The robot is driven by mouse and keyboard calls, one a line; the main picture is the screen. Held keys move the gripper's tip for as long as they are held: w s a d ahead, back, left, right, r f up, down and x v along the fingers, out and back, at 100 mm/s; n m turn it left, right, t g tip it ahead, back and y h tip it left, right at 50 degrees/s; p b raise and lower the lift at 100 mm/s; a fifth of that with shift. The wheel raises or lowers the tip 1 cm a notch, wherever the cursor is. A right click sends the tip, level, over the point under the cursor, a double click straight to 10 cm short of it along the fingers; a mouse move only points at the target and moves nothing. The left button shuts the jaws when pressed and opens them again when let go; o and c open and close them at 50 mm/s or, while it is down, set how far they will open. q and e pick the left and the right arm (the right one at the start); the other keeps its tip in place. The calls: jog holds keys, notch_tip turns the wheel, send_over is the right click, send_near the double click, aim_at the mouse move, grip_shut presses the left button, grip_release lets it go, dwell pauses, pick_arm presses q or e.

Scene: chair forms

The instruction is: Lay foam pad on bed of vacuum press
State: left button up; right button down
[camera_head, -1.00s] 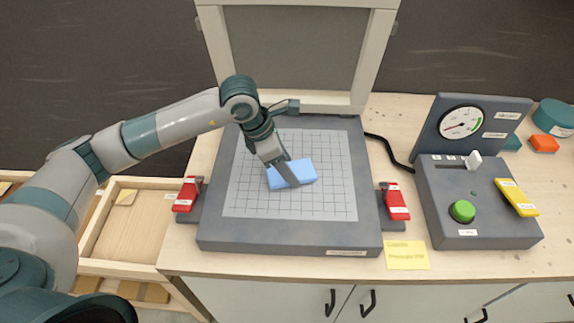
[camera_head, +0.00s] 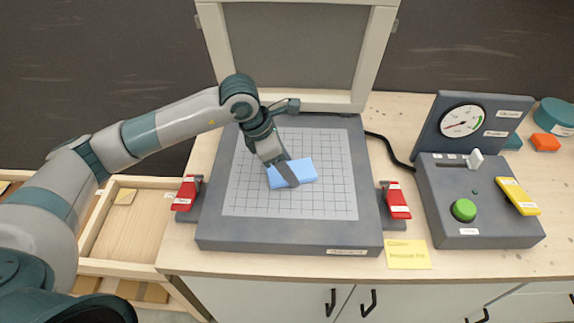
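The blue foam pad (camera_head: 306,171) is over the gridded bed (camera_head: 325,205) of the vacuum press, near its middle. My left gripper (camera_head: 287,178) reaches down from the upper left, with one dark finger lying across the pad's near face. The other finger is hidden, so I cannot tell whether the grip is closed. I also cannot tell whether the pad touches the bed. The press lid (camera_head: 297,50) stands raised at the back. My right gripper is out of view.
Red latches stand left (camera_head: 187,194) and right (camera_head: 396,200) of the press. A control box (camera_head: 455,200) with a gauge (camera_head: 462,121), green button (camera_head: 464,210) and yellow lever (camera_head: 516,196) is at the right. A wooden tray (camera_head: 125,225) is at the left. The bed around the pad is clear.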

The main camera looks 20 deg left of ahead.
pick_arm(q)
jog(key=shift+s+a+f+b, duration=0.2)
jog(key=shift+a+f+b, duration=0.05)
jog(key=shift+b, duration=0.15)
jog(key=o, duration=1.1)
jog(key=shift+f, duration=0.1)
